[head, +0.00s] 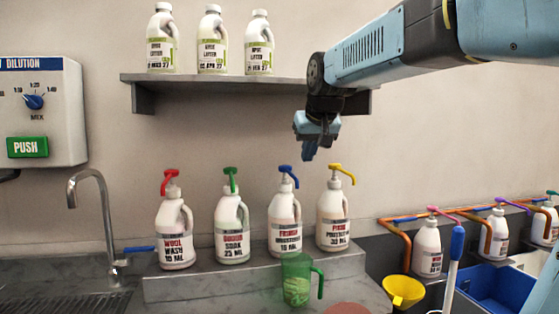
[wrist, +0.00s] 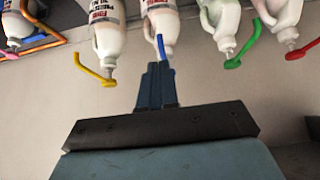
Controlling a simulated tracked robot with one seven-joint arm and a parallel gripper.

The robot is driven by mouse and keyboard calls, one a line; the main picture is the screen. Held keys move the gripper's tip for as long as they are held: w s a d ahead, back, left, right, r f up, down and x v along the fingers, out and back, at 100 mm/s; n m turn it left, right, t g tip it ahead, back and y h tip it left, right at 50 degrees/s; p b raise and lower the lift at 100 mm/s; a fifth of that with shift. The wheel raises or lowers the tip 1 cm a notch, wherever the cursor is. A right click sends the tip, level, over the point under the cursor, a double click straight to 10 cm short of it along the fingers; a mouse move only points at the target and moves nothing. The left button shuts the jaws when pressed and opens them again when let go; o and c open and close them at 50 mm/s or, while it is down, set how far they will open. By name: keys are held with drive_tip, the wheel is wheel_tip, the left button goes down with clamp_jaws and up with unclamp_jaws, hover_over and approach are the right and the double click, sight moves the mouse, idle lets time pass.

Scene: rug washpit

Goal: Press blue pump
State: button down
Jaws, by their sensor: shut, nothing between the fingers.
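The blue pump (head: 288,171) tops a white jug (head: 285,222), third from the left in a row of white jugs on a grey step. In the wrist view the blue pump (wrist: 161,46) hangs upper middle, the picture being upside down. My gripper (head: 308,156) is shut and empty, pointing down, a little above and right of the blue pump in the head view. In the wrist view my gripper's fingertips (wrist: 157,68) lie just below the blue spout in the picture. I cannot tell whether they touch. The blue pump stands upright.
Red (head: 170,176), green (head: 230,178) and yellow (head: 341,172) pumps stand on neighbouring jugs. A green measuring jug (head: 296,280) stands in front of the step. A shelf (head: 225,80) with three bottles is behind and above. A yellow funnel (head: 402,291) is at the right.

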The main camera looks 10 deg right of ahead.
drive_tip(key=w+r+t, duration=0.1)
drive_tip(key=w+r, duration=0.5)
drive_tip(key=w, duration=0.6)
drive_tip(key=shift+w+a+r, duration=0.15)
drive_tip(key=shift+w+r, duration=0.1)
drive_tip(key=shift+r, duration=0.15)
drive_tip(key=shift+f, duration=0.1)
hover_over(286, 170)
drive_tip(key=f, duration=0.7)
drive_tip(key=shift+s, duration=0.3)
wheel_tip(286, 170, down, 2)
drive_tip(key=shift+f, duration=1)
drive_tip(key=shift+f, duration=1.55)
